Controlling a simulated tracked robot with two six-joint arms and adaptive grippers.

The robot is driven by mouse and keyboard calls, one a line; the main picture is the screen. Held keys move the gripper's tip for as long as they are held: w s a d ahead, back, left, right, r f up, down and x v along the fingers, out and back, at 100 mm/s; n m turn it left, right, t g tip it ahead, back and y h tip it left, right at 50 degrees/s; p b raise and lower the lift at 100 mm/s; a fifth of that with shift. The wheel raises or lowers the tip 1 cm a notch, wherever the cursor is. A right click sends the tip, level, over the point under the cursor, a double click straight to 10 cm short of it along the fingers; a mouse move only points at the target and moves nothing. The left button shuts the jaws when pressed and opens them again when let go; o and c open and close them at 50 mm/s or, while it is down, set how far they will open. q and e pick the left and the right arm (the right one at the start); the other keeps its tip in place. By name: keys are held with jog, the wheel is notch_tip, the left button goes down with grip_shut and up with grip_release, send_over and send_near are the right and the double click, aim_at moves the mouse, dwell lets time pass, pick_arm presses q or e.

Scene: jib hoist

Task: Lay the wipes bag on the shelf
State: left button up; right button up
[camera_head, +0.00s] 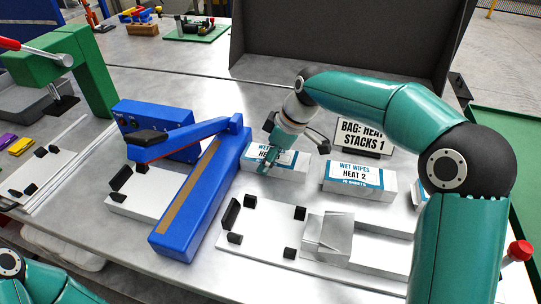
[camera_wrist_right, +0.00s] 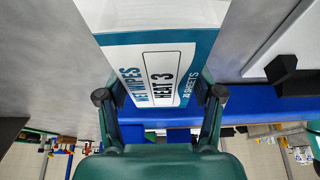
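The long blue sealer (camera_head: 205,190) has a raised lever arm. The HEAT 2 stack (camera_head: 357,182) and a sign (camera_head: 363,137) stand to the right. A green press (camera_head: 75,65) is at the left. Bare table lies behind the sealer.

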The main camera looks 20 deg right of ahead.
jog(key=o, duration=0.3)
jog(key=shift+o, duration=0.2)
jog(key=shift+r, duration=0.15)
jog(key=p+v, duration=0.1)
jog(key=v, duration=1)
jog(key=shift+r+p, duration=0.3)
jog(key=shift+r, duration=0.1)
jog(key=shift+s+d, duration=0.1)
jog(key=shift+d, duration=0.05)
